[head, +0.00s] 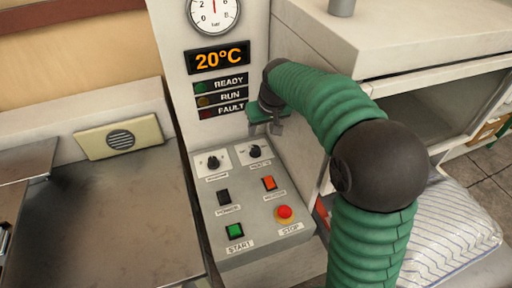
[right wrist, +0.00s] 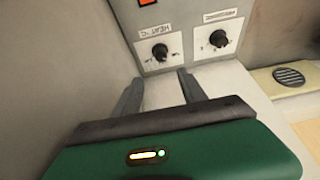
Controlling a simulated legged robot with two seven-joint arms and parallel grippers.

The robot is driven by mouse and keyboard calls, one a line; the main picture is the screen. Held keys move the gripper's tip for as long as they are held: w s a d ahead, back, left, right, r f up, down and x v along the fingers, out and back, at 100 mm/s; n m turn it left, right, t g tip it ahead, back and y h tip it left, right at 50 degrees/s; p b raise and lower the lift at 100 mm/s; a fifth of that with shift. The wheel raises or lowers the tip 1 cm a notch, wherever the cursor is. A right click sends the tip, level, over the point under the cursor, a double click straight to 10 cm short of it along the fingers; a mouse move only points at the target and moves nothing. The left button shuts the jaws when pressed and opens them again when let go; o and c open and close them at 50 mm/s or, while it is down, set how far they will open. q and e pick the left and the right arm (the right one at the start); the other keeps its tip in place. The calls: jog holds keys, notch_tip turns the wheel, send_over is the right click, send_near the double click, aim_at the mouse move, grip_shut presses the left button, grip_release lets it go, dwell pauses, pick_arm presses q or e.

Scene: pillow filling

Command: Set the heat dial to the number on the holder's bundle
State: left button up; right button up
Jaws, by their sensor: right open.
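The heat dial (head: 255,151) is a small black knob on the sloped control panel (head: 258,212), at its upper right in the head view. In the right wrist view the heat dial (right wrist: 160,53) has its label upside down, and the knob's setting is too small to read. My right gripper (right wrist: 159,78) is open and empty, its two fingers apart and pointing toward the heat dial without touching it. In the head view the right gripper (head: 275,126) hangs just above the dial. I see no holder or bundle. My left gripper is out of view.
The pressure dial (right wrist: 218,39) is close beside the heat dial. A display (head: 218,58) reads 20°C above status lamps. A red STOP button (head: 285,213) and green START button (head: 234,231) sit lower on the panel. A striped pillow (head: 450,230) lies at right.

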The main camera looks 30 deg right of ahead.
aim_at(255, 148)
jog(key=b+x, duration=0.1)
jog(key=x, duration=1.2)
jog(key=shift+f, duration=0.4)
jog(key=shift+a, duration=0.1)
jog(key=shift+a, duration=0.1)
jog(key=shift+c, duration=1.3)
grip_shut()
